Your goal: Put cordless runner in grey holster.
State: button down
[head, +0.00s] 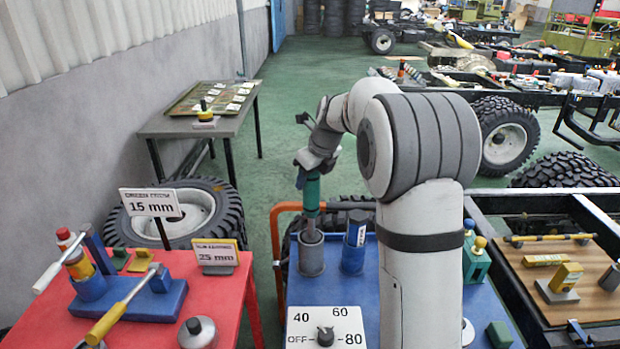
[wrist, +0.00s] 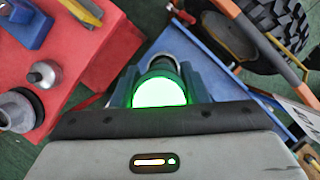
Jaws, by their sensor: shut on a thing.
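The cordless runner (head: 311,195) is a slim green tool, held upright in the head view. My gripper (head: 308,172) is shut on its upper part. In the wrist view my jaws (wrist: 155,88) flank its glowing green end (wrist: 160,92). The grey holster (head: 311,256) is an upright cylinder on the blue cart top, directly below the runner. The runner's lower end is at the holster's mouth; how far inside it reaches I cannot tell.
A blue holster (head: 353,256) stands close right of the grey one. An orange rail (head: 277,235) edges the blue cart (head: 345,290), which has a dial panel (head: 325,328). A red table (head: 215,290) with tools and size signs is at left.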

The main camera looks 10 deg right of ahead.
jog(key=shift+f, duration=0.2)
jog(key=c, duration=0.8)
grip_release()
jog(key=shift+c, duration=0.2)
jog(key=v, duration=1.2)
jog(key=s+f+n, duration=0.4)
jog(key=s+n, duration=0.5)
jog(key=s, duration=0.2)
jog(key=s+a+f+n+h, duration=0.1)
jog(key=s+f+n, duration=0.3)
jog(key=s+n, duration=0.6)
jog(key=s+f+n+h, duration=0.1)
jog(key=s+f+n, duration=0.3)
jog(key=s+n, duration=0.6)
jog(key=shift+s+a+g, duration=0.3)
jog(key=shift+s+a, duration=0.05)
jog(key=shift+s, duration=0.6)
jog(key=shift+f, duration=0.1)
